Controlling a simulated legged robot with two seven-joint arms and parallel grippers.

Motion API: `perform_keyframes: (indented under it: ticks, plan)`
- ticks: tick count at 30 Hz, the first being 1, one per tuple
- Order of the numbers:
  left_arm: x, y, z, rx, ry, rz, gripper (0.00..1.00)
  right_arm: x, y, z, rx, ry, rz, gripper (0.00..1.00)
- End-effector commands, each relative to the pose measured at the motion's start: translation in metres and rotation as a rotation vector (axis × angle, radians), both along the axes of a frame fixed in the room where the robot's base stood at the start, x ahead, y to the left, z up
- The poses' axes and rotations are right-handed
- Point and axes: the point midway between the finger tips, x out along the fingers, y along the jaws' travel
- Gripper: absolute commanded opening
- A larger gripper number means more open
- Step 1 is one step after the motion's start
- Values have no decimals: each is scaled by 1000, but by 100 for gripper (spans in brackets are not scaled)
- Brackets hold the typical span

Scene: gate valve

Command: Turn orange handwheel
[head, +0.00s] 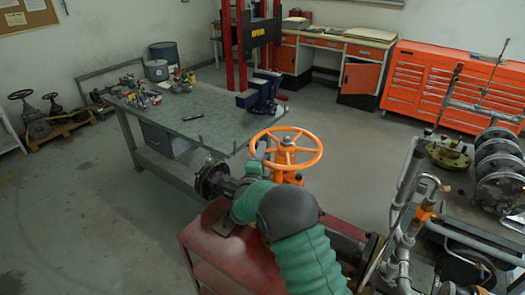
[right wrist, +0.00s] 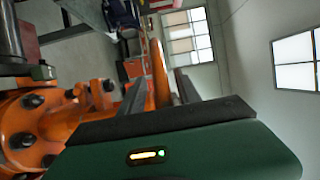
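The orange handwheel (head: 289,135) sits level on top of an orange valve on the red cart, near the middle of the head view. My right arm reaches up from below, and its gripper (head: 261,148) is at the left side of the wheel's rim. In the right wrist view the two dark fingers (right wrist: 158,93) stand apart, with part of the orange rim (right wrist: 158,68) showing between them. I cannot tell whether either finger touches the rim. The orange valve body (right wrist: 38,122) with dark bolts fills the lower left there. My left gripper is not in view.
The red cart (head: 205,243) carries the valve and a dark flanged pipe (head: 212,181) to the left of my arm. A grey workbench (head: 200,112) with a blue vise stands behind. Pipes and gauges crowd the right side. The floor at left is open.

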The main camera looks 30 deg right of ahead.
Motion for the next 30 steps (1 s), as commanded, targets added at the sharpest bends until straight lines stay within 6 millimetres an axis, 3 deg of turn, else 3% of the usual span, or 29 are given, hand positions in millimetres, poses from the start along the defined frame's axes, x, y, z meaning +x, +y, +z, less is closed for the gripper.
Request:
perform_keyframes:
  ticks: [9,18,30]
  plan:
    - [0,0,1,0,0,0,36,3,-3,1,1,-1,1,40]
    - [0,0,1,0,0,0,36,3,-3,1,0,-1,1,0]
    - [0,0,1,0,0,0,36,3,-4,2,-2,-2,0,0]
